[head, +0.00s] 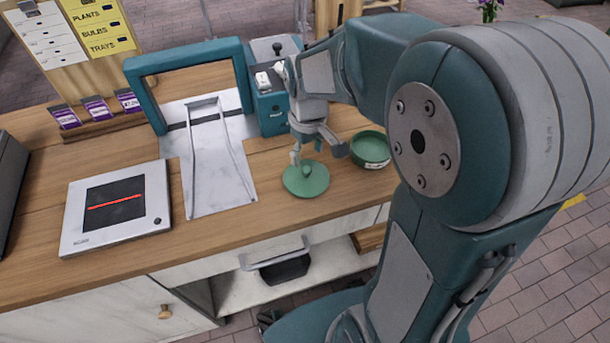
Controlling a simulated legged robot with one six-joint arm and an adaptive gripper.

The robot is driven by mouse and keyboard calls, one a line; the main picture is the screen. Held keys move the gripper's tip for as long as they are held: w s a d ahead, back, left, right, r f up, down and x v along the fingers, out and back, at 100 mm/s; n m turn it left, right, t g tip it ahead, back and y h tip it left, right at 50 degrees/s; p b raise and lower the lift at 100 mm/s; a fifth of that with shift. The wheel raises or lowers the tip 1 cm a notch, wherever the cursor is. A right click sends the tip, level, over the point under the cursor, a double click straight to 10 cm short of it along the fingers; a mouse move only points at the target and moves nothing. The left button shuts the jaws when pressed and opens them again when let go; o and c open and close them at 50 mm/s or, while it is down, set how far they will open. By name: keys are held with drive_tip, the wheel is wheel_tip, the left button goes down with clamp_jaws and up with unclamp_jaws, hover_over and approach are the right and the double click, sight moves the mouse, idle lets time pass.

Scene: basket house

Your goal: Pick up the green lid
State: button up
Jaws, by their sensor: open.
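The green lid (305,182), a round flat disc with a small knob in its middle, lies on the wooden counter near its front edge. My gripper (318,156) is open above the lid and points down, with one finger over the lid's knob area and the other spread to the right. Whether a finger touches the knob I cannot tell. A green bowl (371,147) with a white label stands on the counter to the right of the lid, close to my right finger.
A teal-framed machine (187,80) with a metal chute (213,150) stands left of the lid. A flat scanner (117,208) with a red line lies further left. A wooden sign stand (78,45) is behind. The counter's front edge (250,240) is close to the lid.

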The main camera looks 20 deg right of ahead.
sight(306, 169)
drive_tip(key=f, duration=0.5)
drive_tip(key=shift+s+a+f, duration=0.1)
drive_tip(key=shift+a+f, duration=0.1)
drive_tip(key=shift+f, duration=0.05)
clamp_jaws()
